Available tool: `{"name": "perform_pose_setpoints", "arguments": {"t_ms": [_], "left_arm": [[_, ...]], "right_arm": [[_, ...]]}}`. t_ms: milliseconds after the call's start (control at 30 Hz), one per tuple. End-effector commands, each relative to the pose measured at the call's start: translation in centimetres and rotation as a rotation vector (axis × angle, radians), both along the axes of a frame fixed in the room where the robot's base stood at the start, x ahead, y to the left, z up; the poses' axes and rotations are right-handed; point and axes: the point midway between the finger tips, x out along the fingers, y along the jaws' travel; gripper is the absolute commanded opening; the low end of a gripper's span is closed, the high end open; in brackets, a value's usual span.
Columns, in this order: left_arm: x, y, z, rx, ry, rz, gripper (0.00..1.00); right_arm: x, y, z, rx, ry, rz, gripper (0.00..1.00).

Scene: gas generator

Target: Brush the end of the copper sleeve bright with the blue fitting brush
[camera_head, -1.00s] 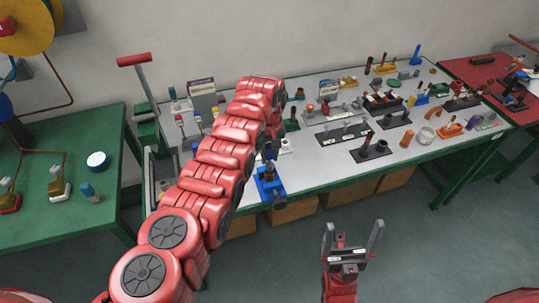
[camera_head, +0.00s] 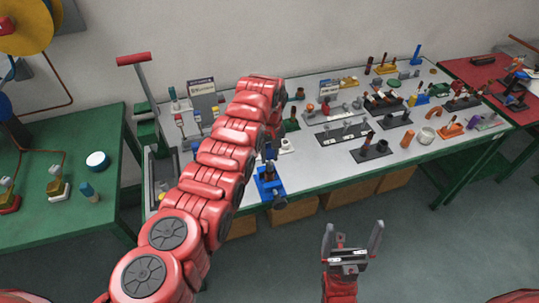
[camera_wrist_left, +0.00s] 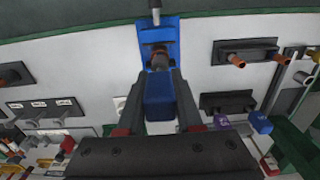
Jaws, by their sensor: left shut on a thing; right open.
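In the left wrist view, my left gripper (camera_wrist_left: 160,108) is shut on the blue fitting brush (camera_wrist_left: 160,98), seen as a blue block between the fingers. The copper sleeve (camera_wrist_left: 160,59) is just beyond the brush, on a blue holder (camera_wrist_left: 156,30). The brush's working end is hidden, so I cannot tell whether it touches the sleeve. In the head view, the blue holder (camera_head: 270,185) is at the near edge of the bench, and my left arm covers most of that gripper. My right gripper (camera_head: 351,243) is open and empty, in front of the bench.
The grey bench (camera_head: 315,170) carries several dark stands with fittings, including a black stand (camera_head: 372,150) right of the holder. A white sign (camera_head: 201,87) stands behind my left arm. A green table (camera_head: 50,220) is at the left. The floor around my right gripper is clear.

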Motion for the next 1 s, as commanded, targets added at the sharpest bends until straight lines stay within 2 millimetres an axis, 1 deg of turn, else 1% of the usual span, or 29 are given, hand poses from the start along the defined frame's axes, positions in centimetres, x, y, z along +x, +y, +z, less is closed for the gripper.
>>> {"name": "perform_pose_setpoints", "arguments": {"t_ms": [233,1000], "left_arm": [[0.0,0.0,-0.3,0.000,0.000,0.000,0.00],[0.0,0.0,-2.6,0.000,0.000,0.000,0.00]], "right_arm": [[0.0,0.0,-0.3,0.000,0.000,0.000,1.00],[0.0,0.0,-1.9,0.000,0.000,0.000,1.00]]}}
